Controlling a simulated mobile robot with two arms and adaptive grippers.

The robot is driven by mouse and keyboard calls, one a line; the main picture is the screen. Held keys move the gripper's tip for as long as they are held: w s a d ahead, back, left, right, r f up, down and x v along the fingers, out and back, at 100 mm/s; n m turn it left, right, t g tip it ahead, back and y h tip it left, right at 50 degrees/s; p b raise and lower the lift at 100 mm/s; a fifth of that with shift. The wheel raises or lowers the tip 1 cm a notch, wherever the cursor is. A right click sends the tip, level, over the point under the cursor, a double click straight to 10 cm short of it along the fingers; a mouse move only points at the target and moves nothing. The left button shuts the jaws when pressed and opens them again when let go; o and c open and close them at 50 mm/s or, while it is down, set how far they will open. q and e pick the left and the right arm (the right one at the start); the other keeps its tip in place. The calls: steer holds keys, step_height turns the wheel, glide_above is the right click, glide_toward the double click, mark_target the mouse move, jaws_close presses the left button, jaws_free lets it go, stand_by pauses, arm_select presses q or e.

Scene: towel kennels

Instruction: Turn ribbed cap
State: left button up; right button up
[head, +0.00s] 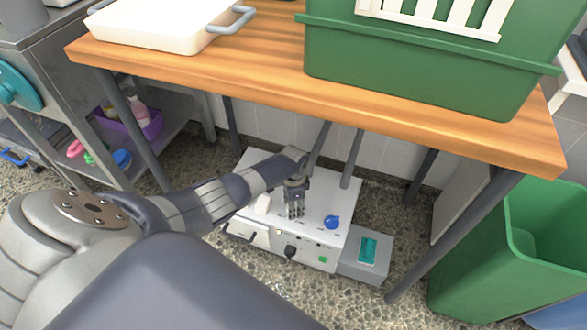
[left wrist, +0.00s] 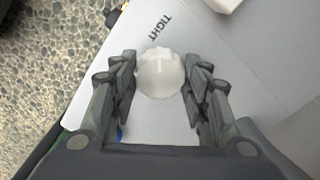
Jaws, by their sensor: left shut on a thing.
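The white ribbed cap (left wrist: 160,75) sits between the fingers of my left gripper (left wrist: 160,80) in the left wrist view. It is round, with notched edges and a raised mark across its top. The fingers are shut on its two sides. The word TIGHT is printed on the white surface beside it. In the head view my left gripper (head: 295,208) points down over the top of a white box-shaped unit (head: 335,190) under the table. The cap is hidden by the gripper there. My right gripper is not in view.
A blue knob (head: 332,222) and a white piece (head: 263,203) stand on the unit near my gripper. A grey box (head: 378,267) adjoins it at right. The wooden table (head: 270,75) overhangs, with metal legs around. A green bin (head: 480,265) stands at right.

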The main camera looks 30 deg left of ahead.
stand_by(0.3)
arm_select(q)
steer(key=o, duration=1.1)
steer(key=shift+r, duration=0.45)
step_height(320, 180, up, 11)
steer(key=shift+r, duration=0.1)
